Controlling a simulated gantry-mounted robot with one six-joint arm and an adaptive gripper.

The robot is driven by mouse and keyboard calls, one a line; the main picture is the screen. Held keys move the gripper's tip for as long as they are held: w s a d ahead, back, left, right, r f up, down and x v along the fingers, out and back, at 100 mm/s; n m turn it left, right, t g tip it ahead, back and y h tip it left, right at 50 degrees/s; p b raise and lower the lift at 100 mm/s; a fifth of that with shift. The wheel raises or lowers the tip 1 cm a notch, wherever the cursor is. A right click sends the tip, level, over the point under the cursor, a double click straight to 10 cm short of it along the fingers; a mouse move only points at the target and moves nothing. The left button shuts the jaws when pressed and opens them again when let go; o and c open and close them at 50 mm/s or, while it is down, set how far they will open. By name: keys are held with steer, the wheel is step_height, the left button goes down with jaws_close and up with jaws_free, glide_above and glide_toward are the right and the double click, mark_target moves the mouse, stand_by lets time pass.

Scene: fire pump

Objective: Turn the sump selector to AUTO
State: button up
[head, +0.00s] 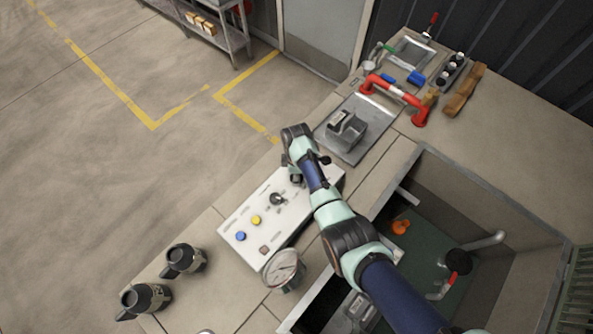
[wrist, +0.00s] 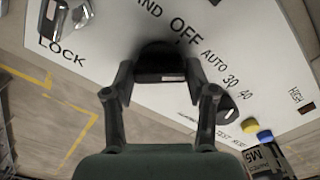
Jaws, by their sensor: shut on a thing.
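The sump selector (wrist: 160,62) is a black knob on a white control panel (wrist: 120,90). In the wrist view, HAND is partly visible to its upper left, OFF just to its upper right and AUTO farther right. My gripper (wrist: 160,72) is shut on the knob, one dark finger on each side. A short pale mark shows on the knob's near face; which label the knob points to I cannot tell. In the head view my gripper (head: 297,178) reaches down to the upper right part of the panel, and my wrist and gripper hide the knob.
A second black knob (wrist: 228,108) stands beside the 30 and 40 marks, with yellow (wrist: 249,126) and blue (wrist: 265,136) buttons beyond. A LOCK switch (wrist: 65,18) is at upper left. A pressure gauge (head: 283,267) stands at the panel's near edge. An open sump lies to the right.

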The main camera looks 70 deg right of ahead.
steer(key=shift+m, duration=1)
steer(key=o, duration=1.2)
steer(key=shift+c, duration=0.2)
steer(key=shift+r, duration=0.1)
step_height(320, 180, up, 12)
